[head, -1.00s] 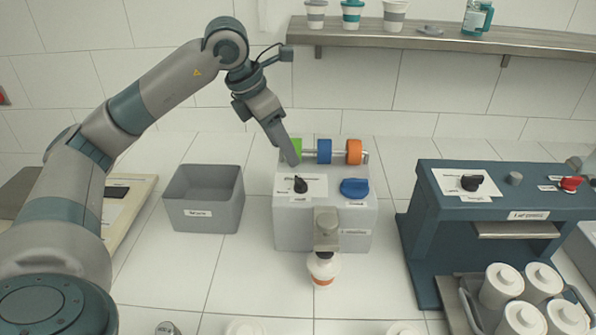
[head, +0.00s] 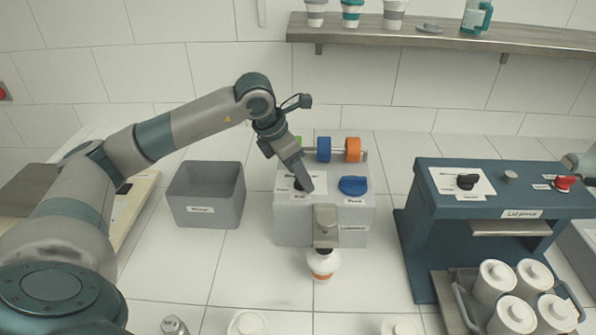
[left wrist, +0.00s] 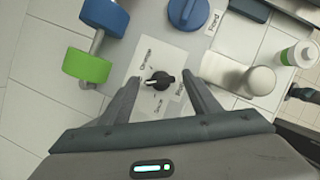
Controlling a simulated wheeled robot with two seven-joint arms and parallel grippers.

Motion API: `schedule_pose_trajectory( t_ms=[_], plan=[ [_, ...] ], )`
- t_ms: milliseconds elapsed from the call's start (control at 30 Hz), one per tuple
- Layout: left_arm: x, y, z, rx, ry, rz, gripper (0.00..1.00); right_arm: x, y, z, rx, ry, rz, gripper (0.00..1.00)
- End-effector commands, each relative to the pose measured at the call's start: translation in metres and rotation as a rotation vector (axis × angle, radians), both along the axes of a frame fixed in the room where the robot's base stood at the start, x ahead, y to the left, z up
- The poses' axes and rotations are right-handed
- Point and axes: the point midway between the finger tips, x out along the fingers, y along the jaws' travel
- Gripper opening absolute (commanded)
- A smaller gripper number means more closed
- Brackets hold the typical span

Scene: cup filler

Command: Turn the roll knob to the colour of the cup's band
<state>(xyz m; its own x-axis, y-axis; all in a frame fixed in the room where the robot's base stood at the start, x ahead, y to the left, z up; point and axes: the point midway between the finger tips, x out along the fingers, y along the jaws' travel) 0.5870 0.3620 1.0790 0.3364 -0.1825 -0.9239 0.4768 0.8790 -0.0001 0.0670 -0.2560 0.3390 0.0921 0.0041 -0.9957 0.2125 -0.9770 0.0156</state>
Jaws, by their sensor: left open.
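The roll knob (left wrist: 158,81) is black and sits on a white label plate (left wrist: 140,72) in the left wrist view. The plate's small words are hard to read. My left gripper (head: 307,188) is open over the filler's top left, and in the left wrist view its fingers (left wrist: 161,80) lie either side of the knob. I cannot tell whether they touch it. In the head view the gripper mostly hides the knob. The cup (head: 323,265) is white with an orange band and stands under the spout (head: 325,225). My right gripper is not in view.
The filler (head: 290,225) carries a blue knob (head: 353,185) and a bar with green (left wrist: 87,65), blue (head: 323,149) and orange (head: 353,150) rolls. A grey bin (head: 205,195) stands left. The teal lid press (head: 430,230) stands right, with lidded white containers (head: 495,282) before it.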

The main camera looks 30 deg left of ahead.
Motion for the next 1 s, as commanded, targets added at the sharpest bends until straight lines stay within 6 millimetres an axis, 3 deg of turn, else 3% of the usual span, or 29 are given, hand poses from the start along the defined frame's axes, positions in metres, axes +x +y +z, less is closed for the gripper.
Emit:
schedule_pose_trajectory(
  t_ms=[67,233,633,1000],
  plan=[
    [0.0,0.0,0.0,0.0,0.0,0.0,0.54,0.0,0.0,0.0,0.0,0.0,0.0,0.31],
    [0.0,0.0,0.0,0.0,0.0,0.0,0.15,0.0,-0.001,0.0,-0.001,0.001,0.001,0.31],
    [0.0,0.0,-0.001,0.0,0.0,-0.037,0.15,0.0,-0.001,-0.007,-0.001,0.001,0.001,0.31],
    [0.002,0.002,-0.003,-0.001,-0.003,-0.242,0.15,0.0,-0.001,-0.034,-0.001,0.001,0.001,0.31]
  ],
)
